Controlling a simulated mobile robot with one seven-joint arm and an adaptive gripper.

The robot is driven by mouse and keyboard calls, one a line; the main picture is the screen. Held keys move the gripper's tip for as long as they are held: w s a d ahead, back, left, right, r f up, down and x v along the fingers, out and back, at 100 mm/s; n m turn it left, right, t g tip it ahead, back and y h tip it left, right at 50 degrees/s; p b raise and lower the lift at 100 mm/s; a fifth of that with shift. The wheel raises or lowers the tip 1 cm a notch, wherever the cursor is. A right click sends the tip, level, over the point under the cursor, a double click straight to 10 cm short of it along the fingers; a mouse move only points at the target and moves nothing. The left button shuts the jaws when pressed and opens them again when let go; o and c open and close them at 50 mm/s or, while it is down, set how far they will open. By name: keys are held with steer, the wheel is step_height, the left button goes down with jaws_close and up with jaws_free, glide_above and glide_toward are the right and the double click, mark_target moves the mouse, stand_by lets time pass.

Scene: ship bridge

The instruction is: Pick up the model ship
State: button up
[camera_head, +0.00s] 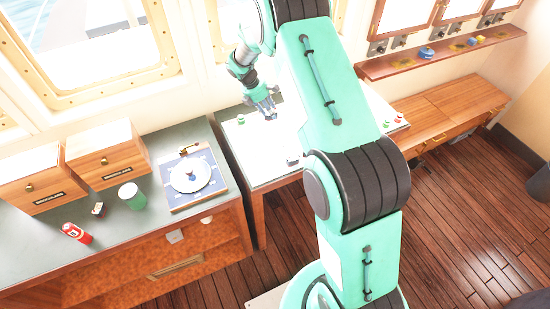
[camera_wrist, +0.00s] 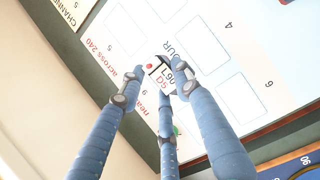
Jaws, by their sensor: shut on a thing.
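My gripper (camera_head: 263,105) hangs over the far left part of the white chart table in the head view. In the wrist view its three blue fingers (camera_wrist: 163,88) close together around a very small thing (camera_wrist: 170,85), with white and dark parts at the fingertips. I take this to be the model ship, though its shape is mostly hidden by the fingers. Printed text on the chart (camera_wrist: 225,60) shows behind it, so its outline is hard to make out. I cannot tell whether it touches the table.
The white chart table (camera_head: 262,150) holds a small green piece (camera_head: 241,118) and a small grey piece (camera_head: 292,160). The left counter holds wooden boxes (camera_head: 108,168), a green cup (camera_head: 132,196), a red can (camera_head: 76,233) and a board with a white disc (camera_head: 188,186). A wall shelf (camera_head: 440,55) is at upper right.

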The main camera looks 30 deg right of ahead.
mark_target(274, 111)
step_height(274, 111, up, 4)
steer(key=shift+s+f, duration=0.1)
steer(key=s+m, duration=0.2)
steer(key=s+m+g, duration=0.1)
steer(key=s+m, duration=0.1)
steer(key=s, duration=0.1)
steer(key=s+f+m+g, duration=0.1)
steer(key=s+m, duration=0.1)
steer(key=s, duration=0.1)
steer(key=shift+s+a+f+y, duration=0.1)
steer(key=shift+s+y, duration=0.15)
steer(key=shift+y, duration=0.05)
steer(key=shift+c, duration=0.5)
steer(key=s+a+r+m+t+y+p, duration=0.1)
steer(key=s+a+m+y, duration=0.35)
steer(key=s+m, duration=1.05)
steer(key=s+a+m+t+y+p, duration=0.1)
steer(key=s+a+m+y, duration=0.35)
steer(key=s+m, duration=1.1)
steer(key=shift+h, duration=0.3)
steer(key=shift+w+a+f, duration=0.1)
steer(key=shift+f, duration=1.15)
steer(key=shift+w+a+f, duration=0.1)
steer(key=shift+f, duration=1.1)
steer(key=shift+w, duration=0.1)
